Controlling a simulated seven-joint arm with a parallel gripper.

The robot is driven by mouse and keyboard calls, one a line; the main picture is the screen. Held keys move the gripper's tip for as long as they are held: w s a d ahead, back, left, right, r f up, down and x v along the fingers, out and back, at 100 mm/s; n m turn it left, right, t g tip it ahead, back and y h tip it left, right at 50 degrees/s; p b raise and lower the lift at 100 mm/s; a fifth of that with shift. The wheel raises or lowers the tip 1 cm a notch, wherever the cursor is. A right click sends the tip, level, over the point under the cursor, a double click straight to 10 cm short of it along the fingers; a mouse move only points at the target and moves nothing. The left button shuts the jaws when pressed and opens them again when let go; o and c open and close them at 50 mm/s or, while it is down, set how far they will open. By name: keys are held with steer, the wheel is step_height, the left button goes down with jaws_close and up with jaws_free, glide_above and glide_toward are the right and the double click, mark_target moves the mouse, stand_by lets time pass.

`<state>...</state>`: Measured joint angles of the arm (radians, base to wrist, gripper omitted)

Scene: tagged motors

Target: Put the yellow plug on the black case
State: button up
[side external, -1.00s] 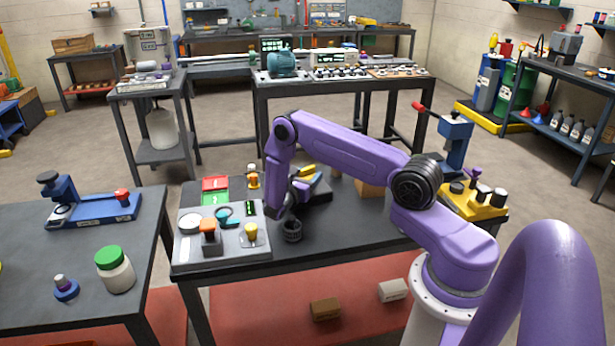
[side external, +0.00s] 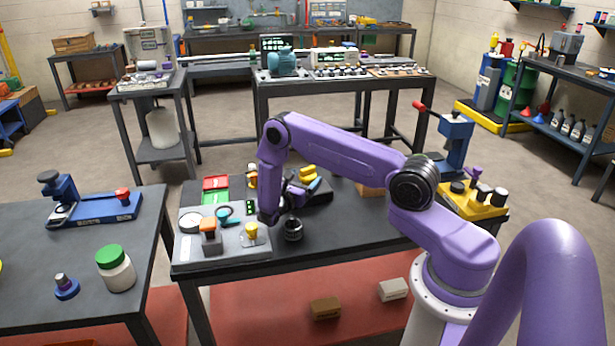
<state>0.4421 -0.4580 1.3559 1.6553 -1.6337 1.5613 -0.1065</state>
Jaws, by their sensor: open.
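A yellow plug (side external: 251,230) stands upright on the grey panel (side external: 226,254) at the left of the near table, just left of my wrist. A black case (side external: 318,196) lies behind my wrist, with yellow parts (side external: 309,174) on or against it; my arm hides part of it.
An orange-topped part (side external: 209,230) and a teal ring (side external: 224,213) sit on the panel. A dark ribbed cylinder (side external: 293,230) stands right of my wrist. Red and green trays (side external: 215,185) lie behind the panel. The table's front right (side external: 350,235) is clear.

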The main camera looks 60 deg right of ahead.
steer(key=shift+a, duration=1.15)
steer(key=s+a+r+m+g+y, duration=0.1)
steer(key=s+a+r, duration=0.15)
steer(key=r, duration=0.35)
steer(key=s+a+r+m+y, duration=0.1)
steer(key=a+r+m+y, duration=0.1)
steer(key=a+r, duration=0.3)
steer(key=s+a+r+m+y, duration=0.1)
steer(key=s+a+r+y, duration=0.1)
steer(key=s+a+y, duration=0.3)
steer(key=s+a+r+m+y, duration=0.1)
steer(key=s+a+y, duration=0.4)
steer(key=s, duration=0.9)
steer(key=s+a+r+m+y, duration=0.1)
steer(key=s+a+r+y, duration=0.3)
steer(key=s+a, duration=0.6)
steer(key=shift+a+y, duration=0.2)
steer(key=shift+y, duration=0.5)
